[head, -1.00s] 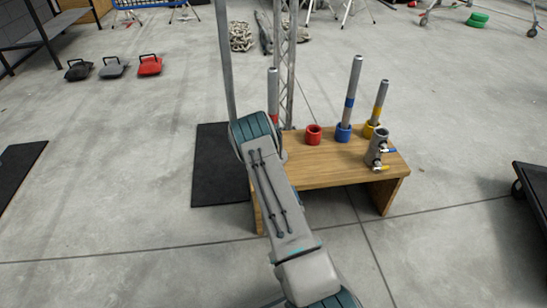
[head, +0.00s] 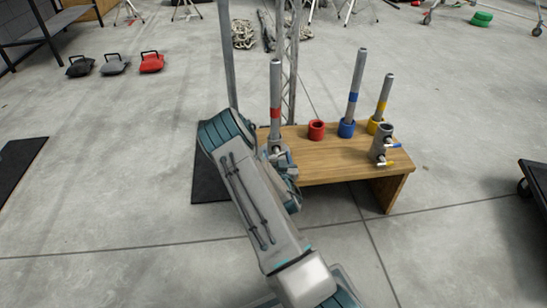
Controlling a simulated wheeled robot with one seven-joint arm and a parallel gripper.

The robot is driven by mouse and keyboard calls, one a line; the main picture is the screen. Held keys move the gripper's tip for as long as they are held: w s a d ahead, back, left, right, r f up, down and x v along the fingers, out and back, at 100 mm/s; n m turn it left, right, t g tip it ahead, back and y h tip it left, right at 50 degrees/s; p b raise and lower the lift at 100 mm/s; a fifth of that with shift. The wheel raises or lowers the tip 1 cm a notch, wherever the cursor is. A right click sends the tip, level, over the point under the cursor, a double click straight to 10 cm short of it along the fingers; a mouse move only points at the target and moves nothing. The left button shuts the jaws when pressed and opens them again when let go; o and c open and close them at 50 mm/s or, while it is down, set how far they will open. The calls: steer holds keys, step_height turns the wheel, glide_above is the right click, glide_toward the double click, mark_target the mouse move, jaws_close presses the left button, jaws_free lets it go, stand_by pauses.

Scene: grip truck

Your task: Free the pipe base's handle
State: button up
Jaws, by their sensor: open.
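A grey, upright, hollow pipe base (head: 381,143) stands at the right front of the wooden bench. My gripper (head: 281,158) shows only in part at the bench's left end, by the foot of the red-banded pipe (head: 276,95). It is open and well to the left of the pipe base. My arm hides part of it, and I cannot tell whether it touches the pipe.
The wooden bench (head: 340,165) carries an empty red ring (head: 316,130), a blue-banded pipe (head: 356,85) in a blue ring and a yellow-banded pipe (head: 383,98) in a yellow ring. A lattice post stands behind. A dark cart (head: 535,180) is at right.

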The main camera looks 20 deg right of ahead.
steer(key=shift+x, duration=1.25)
steer(key=c, duration=0.9)
steer(key=o, duration=0.9)
steer(key=shift+s, duration=0.15)
steer(key=p+v, duration=0.4)
steer(key=v, duration=0.9)
steer(key=shift+s+a, duration=0.15)
steer(key=shift+s, duration=0.15)
